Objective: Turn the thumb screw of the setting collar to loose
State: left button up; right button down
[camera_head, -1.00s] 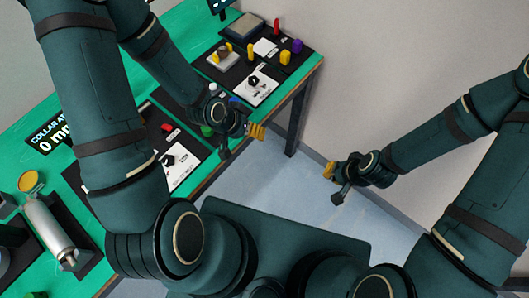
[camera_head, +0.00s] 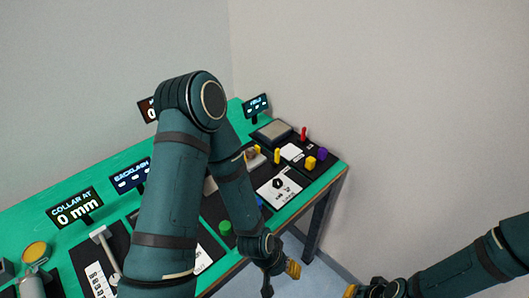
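The "COLLAR AT 0 mm" display (camera_head: 76,209) stands on the green bench at the left. Below it is a black panel with a white scale card (camera_head: 98,280) and a pale grey lever-like part (camera_head: 103,240). I cannot make out the setting collar or its thumb screw; my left arm covers part of this area. My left gripper (camera_head: 293,269), with yellow fingertips, hangs empty-looking off the bench's front edge, far right of the display. My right gripper (camera_head: 351,290) is at the bottom edge, partly cut off, away from the bench. Finger opening is unclear on both.
The green bench (camera_head: 118,163) carries a "BACKLASH" display (camera_head: 131,175), a green knob (camera_head: 225,227), a black knob on a white card (camera_head: 278,184), and yellow, red and purple pegs (camera_head: 322,153). A metal cylinder (camera_head: 32,284) stands at lower left. Floor shows beside the bench.

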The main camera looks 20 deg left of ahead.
aim_at(114, 279)
jog(key=k, duration=0.4)
jog(key=k+u, duration=0.15)
jog(key=u, duration=0.35)
jog(key=k+u, duration=0.1)
jog(key=u, duration=0.35)
jog(key=l+u, duration=0.15)
jog(key=u, duration=1.1)
jog(key=k+l, duration=0.1)
jog(key=l, duration=0.15)
jog(key=k+l, duration=0.15)
jog(key=l, duration=0.15)
jog(key=u, duration=0.05)
